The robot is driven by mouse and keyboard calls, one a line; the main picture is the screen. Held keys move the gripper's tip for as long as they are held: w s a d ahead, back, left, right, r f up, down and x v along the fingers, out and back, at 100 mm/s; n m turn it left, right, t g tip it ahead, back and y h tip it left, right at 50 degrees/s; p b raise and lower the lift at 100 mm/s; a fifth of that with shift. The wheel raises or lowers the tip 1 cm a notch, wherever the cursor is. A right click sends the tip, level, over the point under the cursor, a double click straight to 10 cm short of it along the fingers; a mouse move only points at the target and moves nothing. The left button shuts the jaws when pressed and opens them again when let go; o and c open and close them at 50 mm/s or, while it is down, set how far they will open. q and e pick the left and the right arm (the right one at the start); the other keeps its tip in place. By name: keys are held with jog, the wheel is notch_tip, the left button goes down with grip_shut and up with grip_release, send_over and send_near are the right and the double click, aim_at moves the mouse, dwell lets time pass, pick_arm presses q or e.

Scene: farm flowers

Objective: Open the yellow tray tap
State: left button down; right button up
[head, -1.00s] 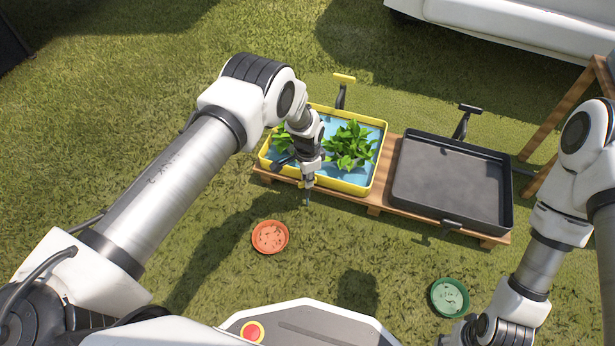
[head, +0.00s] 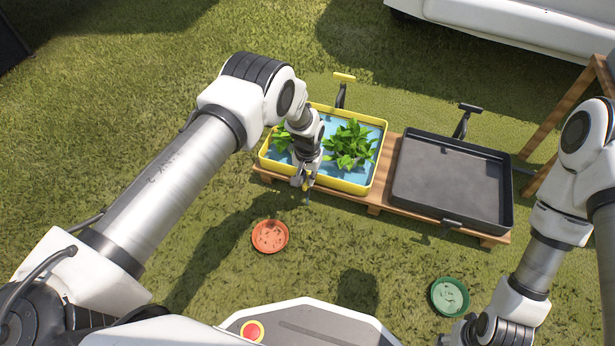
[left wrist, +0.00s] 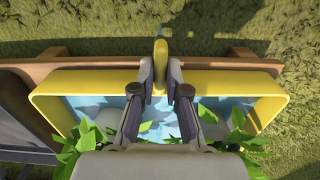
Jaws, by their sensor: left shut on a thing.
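The yellow tray (head: 357,187) holds blue water and green leafy plants (head: 349,145) and sits on a wooden pallet. Its tap is a small yellow handle at the tray's near side; in the left wrist view the yellow tap handle (left wrist: 160,62) stands between my fingertips. My left gripper (head: 305,186) reaches over the near rim of the tray. In the left wrist view my left gripper (left wrist: 160,75) is shut on the tap handle, one finger on each side. My right gripper is out of the picture; only my right arm shows at the right.
A black empty tray (head: 450,185) stands right of the yellow one on the same pallet (head: 374,210). An orange bowl (head: 270,236) and a green bowl (head: 449,297) lie on the grass in front. A wooden frame (head: 565,110) stands at the right.

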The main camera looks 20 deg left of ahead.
aim_at(307, 180)
pick_arm(q)
jog(key=shift+n, duration=0.3)
jog(key=c, duration=1.2)
grip_release()
notch_tip(307, 180, up, 12)
